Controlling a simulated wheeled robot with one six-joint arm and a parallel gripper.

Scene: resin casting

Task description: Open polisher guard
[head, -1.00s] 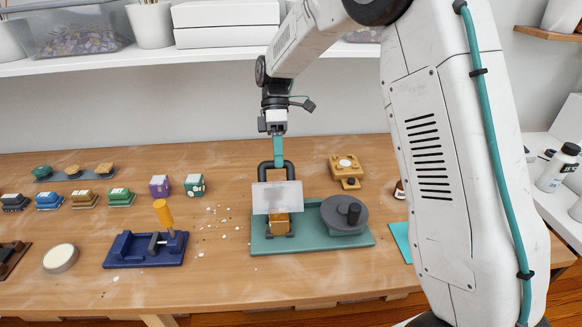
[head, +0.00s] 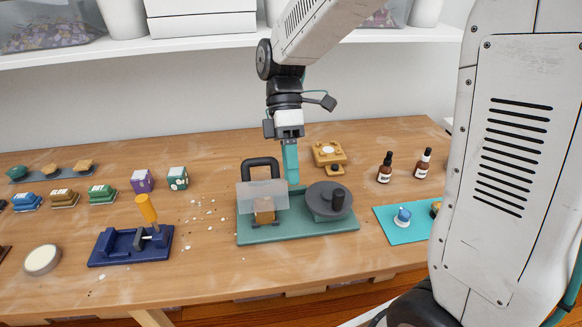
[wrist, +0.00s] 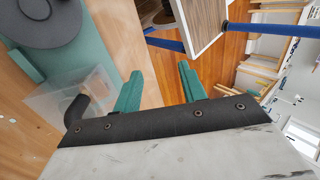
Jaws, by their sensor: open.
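The polisher has a teal base (head: 300,234) on the table, with a dark grey wheel (head: 318,204) at its right, uncovered from above. Its clear guard (head: 250,197) stands at the left end, around or in front of an amber block (head: 264,209). A black looped handle (head: 261,163) rises above the guard. I cannot tell the guard's exact hinge angle. My gripper (head: 292,183) points down just right of the handle, apart from it. In the wrist view my gripper (wrist: 159,72) is open and empty, with the guard (wrist: 62,98) left of its fingers.
A blue clamp fixture (head: 130,247) stands left of the polisher. A tan device (head: 329,155) is behind it. Two bottles (head: 385,168) and a turquoise mat (head: 392,230) are to the right. Loose crumbs lie left of the base. A shelf (head: 180,42) runs above.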

